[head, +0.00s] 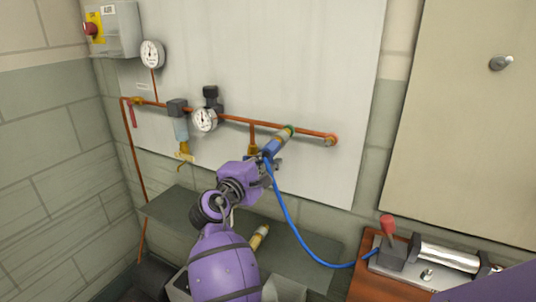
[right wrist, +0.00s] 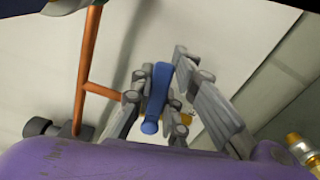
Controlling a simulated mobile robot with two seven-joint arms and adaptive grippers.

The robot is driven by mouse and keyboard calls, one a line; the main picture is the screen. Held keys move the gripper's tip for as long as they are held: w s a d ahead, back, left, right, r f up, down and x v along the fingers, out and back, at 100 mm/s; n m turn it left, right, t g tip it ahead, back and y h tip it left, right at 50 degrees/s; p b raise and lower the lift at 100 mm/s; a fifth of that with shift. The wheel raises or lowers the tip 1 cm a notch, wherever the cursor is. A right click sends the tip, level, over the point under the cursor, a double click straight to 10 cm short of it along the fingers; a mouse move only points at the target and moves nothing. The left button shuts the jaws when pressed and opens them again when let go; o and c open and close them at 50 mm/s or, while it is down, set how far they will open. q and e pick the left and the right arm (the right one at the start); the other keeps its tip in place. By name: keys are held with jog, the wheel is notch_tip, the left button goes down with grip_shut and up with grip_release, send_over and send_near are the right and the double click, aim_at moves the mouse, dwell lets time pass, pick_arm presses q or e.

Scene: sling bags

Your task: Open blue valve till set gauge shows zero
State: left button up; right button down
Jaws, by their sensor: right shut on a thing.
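The blue valve handle (head: 277,144) sits on the copper pipe on the white wall panel in the head view. My right gripper (head: 264,160) reaches up to it from below. In the right wrist view, the blue handle (right wrist: 156,95) lies between the grey fingers of my right gripper (right wrist: 158,100), which is shut on it. A round white gauge (head: 204,120) hangs by the regulator on the pipe. A second round gauge (head: 152,54) stands higher at the left. Their needles are too small to read. My left gripper is not in view.
A blue hose (head: 290,222) runs from the valve area down to a metal cylinder (head: 448,257) with a red-knobbed lever on a wooden surface (head: 372,283). A grey shelf (head: 190,217) lies below the pipe. A grey box (head: 115,30) with a red knob is at upper left.

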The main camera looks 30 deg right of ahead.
notch_tip(320, 180, up, 2)
jog(key=n+p, duration=0.2)
jog(key=shift+w+p, duration=0.15)
jog(key=shift+p, duration=0.25)
jog(key=shift+w+a+r+n+p, duration=0.1)
jog(key=shift+r+n+p, duration=0.1)
jog(key=shift+n+p, duration=0.45)
jog(key=shift+n, duration=0.35)
jog(key=shift+w+a+n+p, duration=0.1)
jog(key=shift+w+n+p, duration=0.05)
jog(key=shift+n+p, duration=0.3)
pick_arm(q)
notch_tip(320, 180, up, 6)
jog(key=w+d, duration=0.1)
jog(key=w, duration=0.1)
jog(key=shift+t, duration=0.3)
pick_arm(e)
jog(key=shift+f, duration=0.1)
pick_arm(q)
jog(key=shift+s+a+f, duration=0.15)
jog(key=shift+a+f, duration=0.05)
pick_arm(e)
jog(key=c, duration=1.7)
grip_release()
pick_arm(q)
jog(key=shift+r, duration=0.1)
